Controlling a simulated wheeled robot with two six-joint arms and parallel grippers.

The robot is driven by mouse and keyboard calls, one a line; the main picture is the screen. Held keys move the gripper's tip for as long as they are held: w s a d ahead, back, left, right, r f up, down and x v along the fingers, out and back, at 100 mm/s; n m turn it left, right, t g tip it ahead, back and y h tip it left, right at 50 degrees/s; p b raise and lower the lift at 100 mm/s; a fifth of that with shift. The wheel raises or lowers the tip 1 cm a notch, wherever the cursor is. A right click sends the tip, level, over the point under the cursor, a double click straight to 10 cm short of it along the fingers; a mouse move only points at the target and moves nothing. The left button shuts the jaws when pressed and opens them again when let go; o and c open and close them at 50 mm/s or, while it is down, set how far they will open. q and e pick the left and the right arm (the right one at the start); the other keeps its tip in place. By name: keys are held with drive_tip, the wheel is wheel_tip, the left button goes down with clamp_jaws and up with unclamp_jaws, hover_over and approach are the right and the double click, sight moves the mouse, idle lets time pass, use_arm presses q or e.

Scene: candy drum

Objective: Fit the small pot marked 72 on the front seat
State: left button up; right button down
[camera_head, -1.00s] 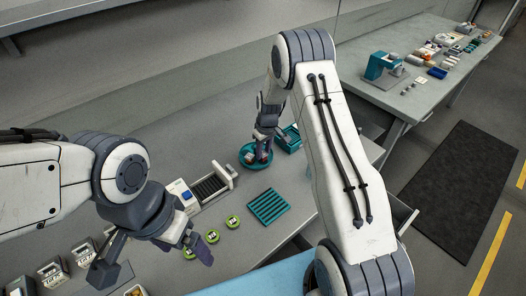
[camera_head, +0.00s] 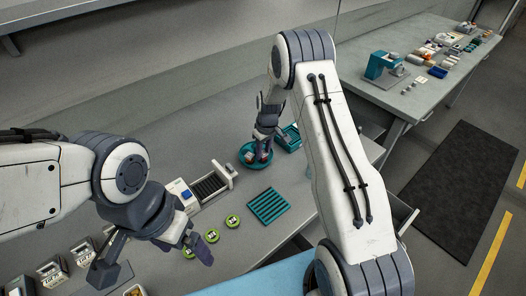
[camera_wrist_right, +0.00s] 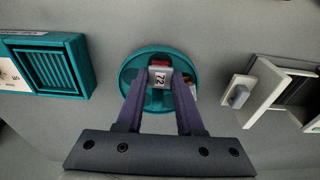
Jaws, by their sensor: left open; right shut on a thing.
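The small pot marked 72 (camera_wrist_right: 160,76) is between the fingertips of my right gripper (camera_wrist_right: 160,88), its label facing the right wrist camera. My right gripper also shows in the head view (camera_head: 264,146), over the round teal drum (camera_head: 246,162). In the right wrist view the drum (camera_wrist_right: 128,74) lies around and behind the pot, with spoke-like dividers. A red part shows just beyond the pot. I cannot tell whether the pot touches a seat, as the fingers hide part of the drum. My left gripper (camera_head: 196,247) is open and empty, near the green-rimmed round pieces.
A teal ribbed tray (camera_head: 269,206) and green-rimmed round pieces (camera_head: 233,221) lie in front. A white machine with dark slats (camera_head: 210,187) stands left of the drum. A teal box (camera_head: 291,140) is close on its right. A second table (camera_head: 440,50) stands behind.

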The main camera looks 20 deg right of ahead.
drive_tip(key=shift+f, duration=0.15)
idle(0.4)
drive_tip(key=shift+c, duration=0.7)
unclamp_jaws()
drive_tip(key=shift+r+p, duration=2.1)
drive_tip(key=shift+r, duration=1.45)
drive_tip(key=shift+f, duration=0.15)
